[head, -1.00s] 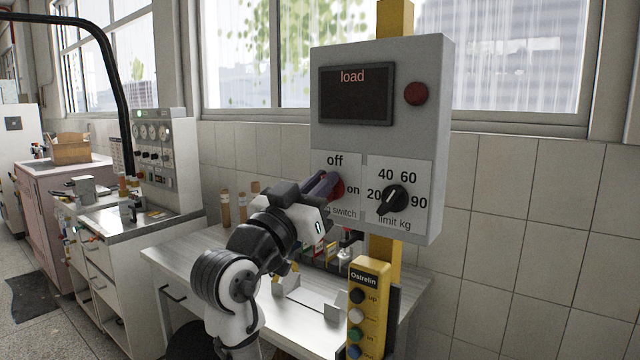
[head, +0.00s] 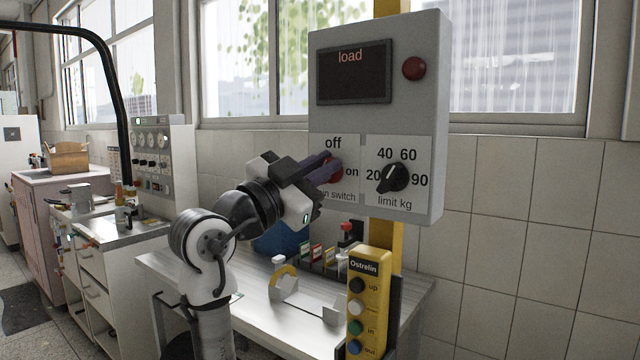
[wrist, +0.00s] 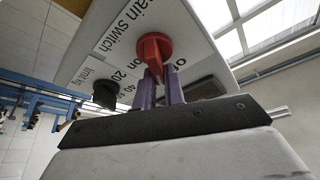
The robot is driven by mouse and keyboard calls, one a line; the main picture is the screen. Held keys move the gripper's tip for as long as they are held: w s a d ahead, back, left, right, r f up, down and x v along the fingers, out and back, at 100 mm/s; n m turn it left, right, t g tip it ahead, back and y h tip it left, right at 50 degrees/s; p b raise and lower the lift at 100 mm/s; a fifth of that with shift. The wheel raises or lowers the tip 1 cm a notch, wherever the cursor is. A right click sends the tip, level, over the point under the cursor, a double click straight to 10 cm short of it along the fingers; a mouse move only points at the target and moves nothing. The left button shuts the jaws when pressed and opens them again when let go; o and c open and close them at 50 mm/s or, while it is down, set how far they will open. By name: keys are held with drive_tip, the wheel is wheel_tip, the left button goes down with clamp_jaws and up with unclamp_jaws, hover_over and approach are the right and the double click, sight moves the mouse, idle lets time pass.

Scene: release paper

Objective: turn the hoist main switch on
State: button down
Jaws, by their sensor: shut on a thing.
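The main switch is a red rotary knob (head: 336,174) on the lower left of the grey hoist box (head: 430,130), between the labels "off" above and "on" at right. My gripper (head: 324,164) reaches it from the left and hides part of it. In the wrist view my gripper's two purple fingers (wrist: 160,82) are shut on the red knob (wrist: 155,48), one on each side of its grip. Which label the knob points to is hard to tell behind the fingers. The box's dark display (head: 354,72) reads "load".
A black limit dial (head: 393,178) sits close to the right of the switch. A round red lamp or button (head: 414,68) is above it. A yellow pendant (head: 368,305) with several buttons stands below the box. A workbench (head: 250,310) with small items lies under my arm.

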drive_tip(key=m+g, duration=0.1)
drive_tip(key=m, duration=0.1)
drive_tip(key=m+g+b, duration=0.1)
drive_tip(key=m, duration=0.2)
drive_tip(key=m+g+b, duration=0.1)
drive_tip(key=m, duration=0.2)
drive_tip(key=shift+s+d+f+g+h, duration=0.2)
drive_tip(key=shift+f+g+h, duration=0.05)
drive_tip(key=shift+g+h, duration=0.05)
drive_tip(key=m, duration=0.2)
drive_tip(key=m+g, duration=0.1)
drive_tip(key=m, duration=0.1)
drive_tip(key=m+g+y, duration=0.1)
drive_tip(key=shift+f+m, duration=0.35)
drive_tip(key=shift+m, duration=0.05)
drive_tip(key=shift+d, duration=0.1)
drive_tip(key=c, duration=1.5)
unclamp_jaws()
drive_tip(key=shift+s, duration=0.1)
drive_tip(key=b+v, duration=0.3)
drive_tip(key=v, duration=1.1)
drive_tip(key=shift+d, duration=0.1)
